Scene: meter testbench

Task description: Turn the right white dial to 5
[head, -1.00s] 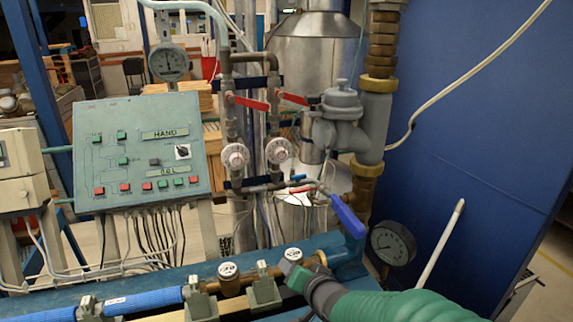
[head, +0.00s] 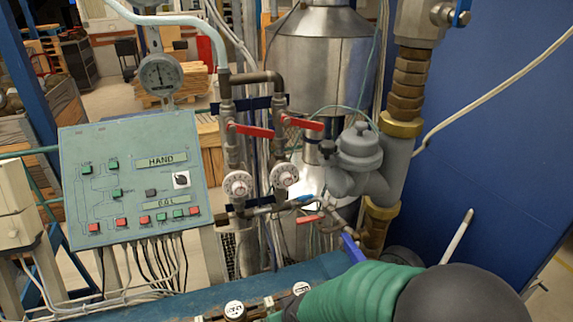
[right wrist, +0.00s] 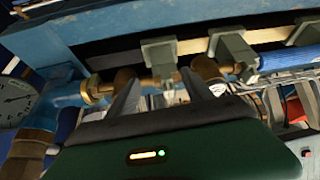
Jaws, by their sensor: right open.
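The right white dial (head: 284,175) is round with dark markings and sits on the right-hand vertical pipe, below a red lever. A matching left white dial (head: 238,184) is beside it. The markings are too small to read. My right arm comes in at the bottom right of the head view, low and in front of the pipes, apart from the dial. In the right wrist view my right gripper (right wrist: 160,82) is open, its two fingers spread near brass fittings on a blue bench. My left gripper is not in view.
Red levers (head: 254,130) stand above the dials and a blue lever (head: 352,248) is below right. A control panel (head: 130,180) is at left. A grey valve body (head: 358,150) and blue wall (head: 500,130) are at right. The blue bench (head: 180,292) crosses in front.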

